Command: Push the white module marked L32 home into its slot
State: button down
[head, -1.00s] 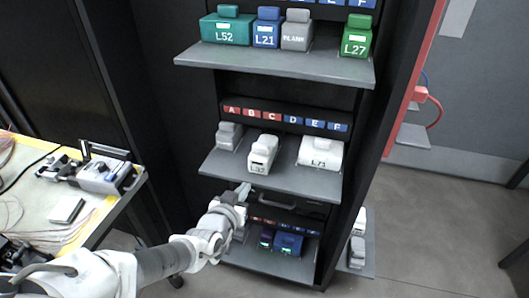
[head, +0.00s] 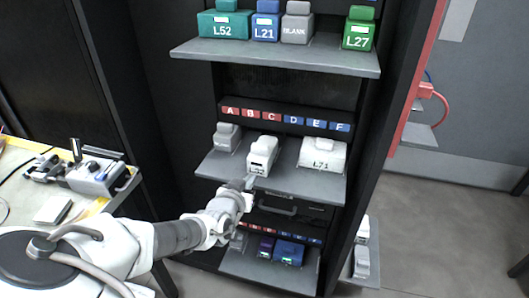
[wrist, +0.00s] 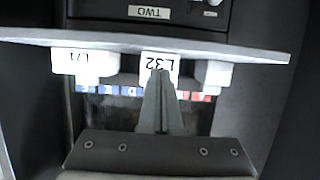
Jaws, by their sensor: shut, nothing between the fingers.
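The white module marked L32 (head: 262,152) stands upright on the middle shelf below the C label. It sits further forward on the shelf than its neighbours. In the wrist view, which is upside down, its L32 label (wrist: 158,61) faces me. My gripper (head: 247,182) is shut and empty, just in front of the lower front of L32. The back of the slot behind L32 is hidden.
The middle shelf (head: 295,182) also holds a small grey-white module (head: 228,135) on the left and the wide white L71 module (head: 322,153) on the right. An upper shelf (head: 275,58) overhangs it. A workbench (head: 85,208) with equipment stands at the left.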

aim_at(256, 164)
jog(key=shift+w+d+b, duration=0.35)
jog(key=shift+w+d, duration=0.25)
jog(key=shift+w, duration=1.1)
jog(key=shift+w+d+b, duration=0.4)
jog(key=shift+w+d, duration=0.25)
jog(key=shift+w, duration=1.05)
jog(key=shift+w+d+b, duration=0.35)
jog(key=shift+w+d, duration=0.25)
jog(key=shift+w, duration=1.1)
jog(key=shift+s+a+r+p, duration=0.1)
jog(key=shift+s+a+p, duration=0.25)
jog(key=shift+s, duration=0.3)
jog(key=shift+s+a+r+p, duration=0.15)
jog(key=shift+s+p, duration=0.3)
jog(key=shift+s, duration=0.25)
jog(key=shift+s+a+f+p, duration=0.1)
jog(key=shift+s+a+p, duration=0.25)
jog(key=shift+s, duration=0.3)
jog(key=shift+s+a+p, duration=0.3)
jog(key=shift+s+p, duration=0.2)
jog(key=shift+s, duration=0.4)
jog(key=shift+s+a+p, duration=0.25)
jog(key=shift+s+p, duration=0.2)
jog(key=shift+s, duration=0.45)
